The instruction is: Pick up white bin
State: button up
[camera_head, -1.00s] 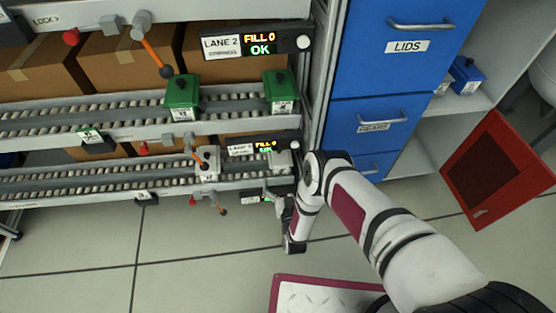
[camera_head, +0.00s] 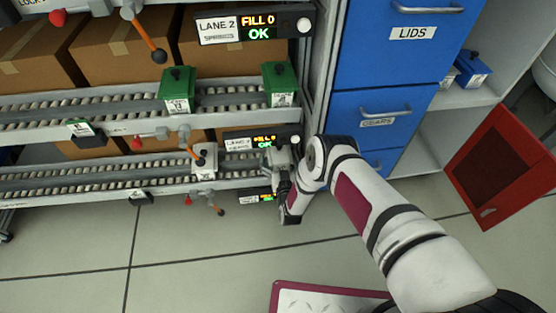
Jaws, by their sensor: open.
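A small white bin (camera_head: 204,171) with a dark knob and a label sits upright on the lower roller lane. A second pale bin (camera_head: 281,157) is at the right end of that lane, mostly hidden by my wrist and the lane sign. My gripper (camera_head: 274,176) is at this right end, close to the second bin and well to the right of the first. It is small and partly covered by my arm, but it is open. I cannot tell whether it touches the pale bin.
Two green bins (camera_head: 177,90) (camera_head: 280,86) stand on the lane above. Lane signs (camera_head: 253,27) and levers (camera_head: 148,42) stick out from the rack. A blue drawer cabinet (camera_head: 378,95) stands right of the rack.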

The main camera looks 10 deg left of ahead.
jog(key=shift+d, duration=0.1)
jog(key=c, duration=2.1)
jog(key=shift+w+d, duration=0.1)
jog(key=shift+c, duration=0.3)
jog(key=shift+r, duration=0.1)
notch_tip(320, 180, up, 9)
jog(key=p, duration=0.5)
jog(key=shift+r, duration=0.1)
jog(key=shift+c, duration=0.5)
jog(key=shift+r, duration=0.4)
